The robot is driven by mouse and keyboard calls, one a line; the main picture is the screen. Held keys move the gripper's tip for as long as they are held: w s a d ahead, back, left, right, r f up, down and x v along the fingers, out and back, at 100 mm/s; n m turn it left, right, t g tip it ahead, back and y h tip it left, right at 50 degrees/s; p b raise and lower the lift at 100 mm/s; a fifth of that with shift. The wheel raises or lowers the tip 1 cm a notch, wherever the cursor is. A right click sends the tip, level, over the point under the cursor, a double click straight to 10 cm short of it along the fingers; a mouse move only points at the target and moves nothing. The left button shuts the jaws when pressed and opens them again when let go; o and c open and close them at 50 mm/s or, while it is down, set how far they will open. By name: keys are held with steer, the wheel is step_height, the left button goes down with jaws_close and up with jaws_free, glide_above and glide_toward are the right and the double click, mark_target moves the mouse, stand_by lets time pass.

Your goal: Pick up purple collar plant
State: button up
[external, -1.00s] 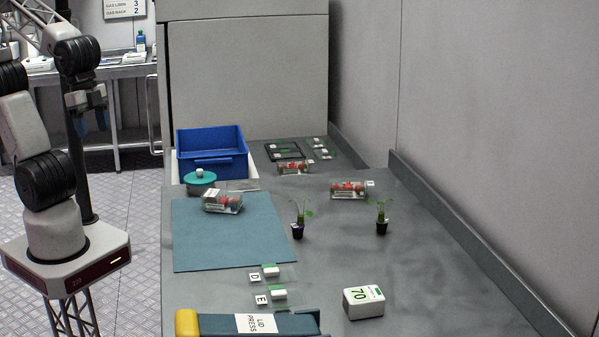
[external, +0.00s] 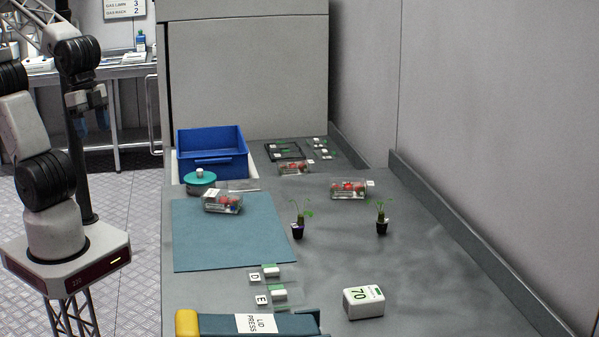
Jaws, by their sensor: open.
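Two small seedlings in dark pots stand upright on the grey bench. The left plant (external: 298,219) is just off the right edge of the blue-green mat; the right plant (external: 381,218) stands farther right. Both have thin green leaves. The collars are too small to tell their colours surely, so I cannot say which is purple. My gripper (external: 89,122) hangs at the left, open and empty, pointing down beyond the bench's left edge, far from both plants.
The mat (external: 225,255) bears a clear berry box (external: 222,202). Another berry box (external: 348,189) lies behind the plants. Bench between the plants is clear.

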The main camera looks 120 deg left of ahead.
steer(key=m+g+y, duration=0.2)
steer(key=m+y, duration=0.9)
steer(key=m, duration=0.3)
glide_toward(298, 222)
steer(key=s+a+r, duration=0.1)
steer(key=s+r, duration=0.4)
steer(key=s, duration=0.7)
steer(key=w+f+m, duration=0.2)
steer(key=w+f, duration=0.1)
steer(key=w+a+f+m+t+y, duration=0.1)
steer(key=w+f+m, duration=0.1)
steer(key=w+f, duration=0.1)
steer(key=w+a+f+m+t+y, duration=0.1)
steer(key=w+f+m, duration=0.1)
steer(key=w, duration=0.3)
steer(key=shift+w+f, duration=0.15)
steer(key=shift+f, duration=0.3)
steer(key=shift+a, duration=0.1)
steer(key=shift+x, duration=1.2)
steer(key=shift+r+x, duration=0.15)
steer(key=shift+x, duration=1.15)
steer(key=shift+r+x, duration=0.1)
steer(key=shift+x, duration=1.2)
steer(key=shift+w+a, duration=0.1)
